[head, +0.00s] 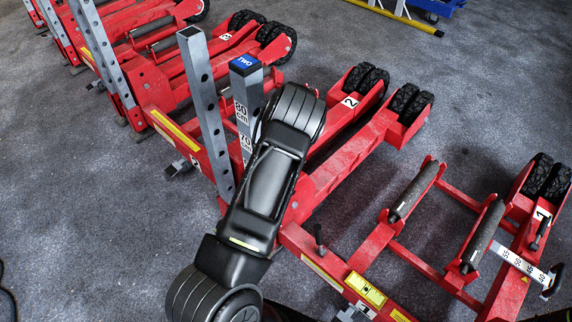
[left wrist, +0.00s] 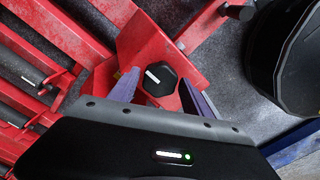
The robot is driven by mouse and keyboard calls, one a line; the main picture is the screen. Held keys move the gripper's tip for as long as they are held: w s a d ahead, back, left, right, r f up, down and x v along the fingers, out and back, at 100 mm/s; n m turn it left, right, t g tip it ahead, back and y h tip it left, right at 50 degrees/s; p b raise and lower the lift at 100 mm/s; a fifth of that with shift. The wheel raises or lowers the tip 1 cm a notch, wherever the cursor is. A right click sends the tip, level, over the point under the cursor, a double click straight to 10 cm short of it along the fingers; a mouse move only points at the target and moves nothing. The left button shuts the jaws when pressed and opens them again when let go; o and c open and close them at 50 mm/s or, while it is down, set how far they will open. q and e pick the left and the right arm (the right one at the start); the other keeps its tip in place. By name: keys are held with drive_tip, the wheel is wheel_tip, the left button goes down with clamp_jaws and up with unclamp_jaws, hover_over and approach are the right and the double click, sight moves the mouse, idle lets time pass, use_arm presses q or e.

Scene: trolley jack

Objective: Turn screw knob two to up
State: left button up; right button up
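In the left wrist view a black screw knob (left wrist: 161,79) with a short white mark sits on a red plate (left wrist: 190,50). The white mark runs slantwise. My left gripper (left wrist: 159,76) is open, with one purple-grey finger on each side of the knob and visible gaps between. I cannot tell how deep the fingers reach. In the head view my left arm covers this gripper and the knob. The red jack marked 2 (head: 337,117) stands behind my arm. My right gripper is not in view.
A red jack marked 1 (head: 525,232) with rollers, black wheels and a numbered scale (head: 519,262) stands at the right. Other red jacks (head: 185,75) stand at the upper left. Grey perforated posts (head: 207,110) rise beside my arm. Grey floor (head: 110,240) is clear at lower left.

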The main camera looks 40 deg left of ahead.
use_arm(q)
drive_tip(key=shift+o, duration=1.1)
wheel_tip(320, 180, up, 8)
drive_tip(key=shift+f+p, duration=0.1)
drive_tip(key=shift+p, duration=0.45)
